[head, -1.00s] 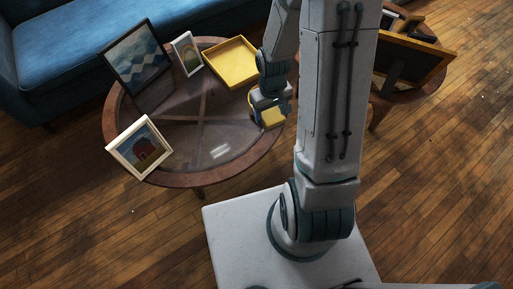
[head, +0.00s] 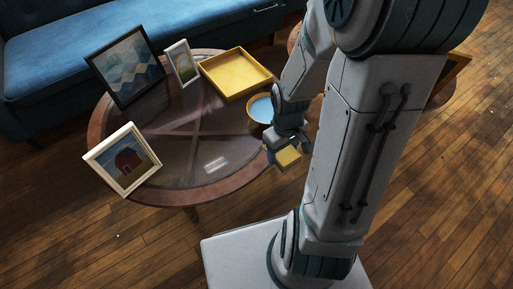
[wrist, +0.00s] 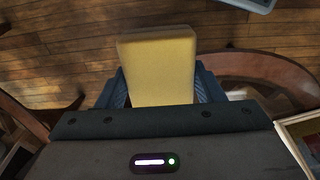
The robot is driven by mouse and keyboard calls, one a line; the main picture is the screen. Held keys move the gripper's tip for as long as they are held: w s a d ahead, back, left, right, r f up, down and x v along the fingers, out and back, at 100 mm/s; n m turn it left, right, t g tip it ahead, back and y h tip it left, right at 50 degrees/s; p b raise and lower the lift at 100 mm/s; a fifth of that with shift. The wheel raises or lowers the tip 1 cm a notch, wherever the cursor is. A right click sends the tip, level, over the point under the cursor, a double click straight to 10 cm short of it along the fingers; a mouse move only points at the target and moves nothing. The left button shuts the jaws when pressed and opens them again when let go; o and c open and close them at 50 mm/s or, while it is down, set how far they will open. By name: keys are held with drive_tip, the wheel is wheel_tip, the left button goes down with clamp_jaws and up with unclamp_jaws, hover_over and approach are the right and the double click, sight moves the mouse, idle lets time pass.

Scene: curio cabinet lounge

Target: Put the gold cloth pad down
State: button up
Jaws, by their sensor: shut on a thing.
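The gold cloth pad (head: 289,156) is held by my gripper (head: 284,152) just off the right edge of the round glass-topped table (head: 186,198) in the head view. In the wrist view the pad (wrist: 158,62) stands out as a flat yellow block between the two dark fingers of my gripper (wrist: 160,90). The jaws are shut on it. Wooden floor shows behind it in that view. The height of the pad against the tabletop is hard to tell.
The table carries a yellow tray (head: 238,92), a bowl with a blue inside (head: 261,109), a dark-framed picture (head: 126,68), a small white-framed one (head: 181,63) and a house picture (head: 122,160). Its middle is clear. A blue sofa (head: 60,70) stands behind.

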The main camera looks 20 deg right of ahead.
drive_tip(key=shift+w+a+f+p, duration=0.25)
drive_tip(key=shift+w+a+p, duration=0.25)
drive_tip(key=shift+p, duration=0.75)
drive_tip(key=b, duration=0.5)
hover_over(256, 154)
wheel_tip(256, 154, down, 6)
drive_tip(key=shift+f, duration=0.1)
drive_tip(key=shift+f+b, duration=1.2)
drive_tip(key=shift+f, duration=0.7)
drive_tip(key=shift+f, duration=0.2)
drive_tip(key=o, duration=1.3)
drive_tip(key=shift+c, duration=0.2)
drive_tip(key=shift+r, duration=0.1)
